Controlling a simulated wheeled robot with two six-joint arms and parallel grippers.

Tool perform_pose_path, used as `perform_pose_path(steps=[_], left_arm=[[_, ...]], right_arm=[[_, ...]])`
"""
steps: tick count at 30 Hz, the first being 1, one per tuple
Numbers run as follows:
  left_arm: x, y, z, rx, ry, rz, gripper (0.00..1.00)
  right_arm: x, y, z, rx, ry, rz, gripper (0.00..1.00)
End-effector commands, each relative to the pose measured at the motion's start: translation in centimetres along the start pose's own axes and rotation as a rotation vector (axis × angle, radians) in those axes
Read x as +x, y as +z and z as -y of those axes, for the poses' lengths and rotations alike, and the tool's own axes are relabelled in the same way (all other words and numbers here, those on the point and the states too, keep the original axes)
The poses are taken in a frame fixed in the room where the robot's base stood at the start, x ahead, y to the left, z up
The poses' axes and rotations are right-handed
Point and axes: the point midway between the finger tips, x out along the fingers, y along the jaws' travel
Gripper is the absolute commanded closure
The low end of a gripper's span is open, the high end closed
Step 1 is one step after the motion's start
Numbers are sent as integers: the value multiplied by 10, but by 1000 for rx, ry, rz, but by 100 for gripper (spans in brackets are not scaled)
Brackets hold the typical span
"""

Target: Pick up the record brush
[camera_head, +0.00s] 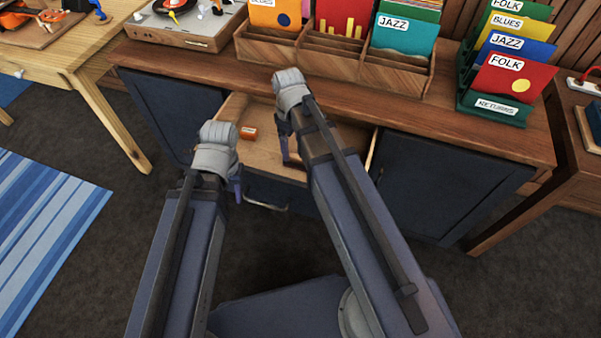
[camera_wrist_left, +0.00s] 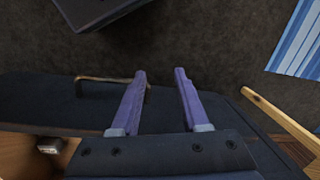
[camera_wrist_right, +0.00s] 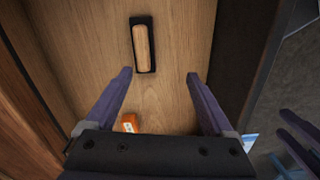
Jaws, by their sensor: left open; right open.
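The record brush (camera_wrist_right: 143,45), a black block with a pale wooden top, lies on the floor of the open drawer (camera_head: 262,155). It shows in the right wrist view beyond my fingertips, slightly left of centre.
A small orange box (camera_head: 248,132) lies in the drawer and shows in the right wrist view (camera_wrist_right: 128,123). Record crates (camera_head: 330,60), a green returns rack (camera_head: 492,108) and a turntable (camera_head: 185,25) stand on the cabinet top. My left gripper is close beside the right one.

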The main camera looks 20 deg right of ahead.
Motion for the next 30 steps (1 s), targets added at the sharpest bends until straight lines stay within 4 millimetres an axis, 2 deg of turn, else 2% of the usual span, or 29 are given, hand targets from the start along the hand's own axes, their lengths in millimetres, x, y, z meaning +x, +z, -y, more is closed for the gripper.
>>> perform_pose_path(steps=[1, 4, 7, 14, 22, 30], left_arm=[[19, -1, -2, 0, 0, 0, 55], [28, -2, -3, 0, 0, 0, 55], [31, -2, -3, 0, 0, 0, 55], [34, -2, -3, 0, 0, 0, 55], [57, -3, -6, 0, 0, 0, 55], [60, -4, -6, 0, 0, 0, 55]], right_arm=[[19, -2, -16, -31, -2, -6, 12], [28, 0, -32, -93, -4, -16, 12], [32, 2, -39, -128, -4, -21, 12], [34, 3, -40, -140, -4, -23, 12], [58, 2, -40, -139, -4, -23, 12], [61, 3, -39, -138, -4, -23, 12]])
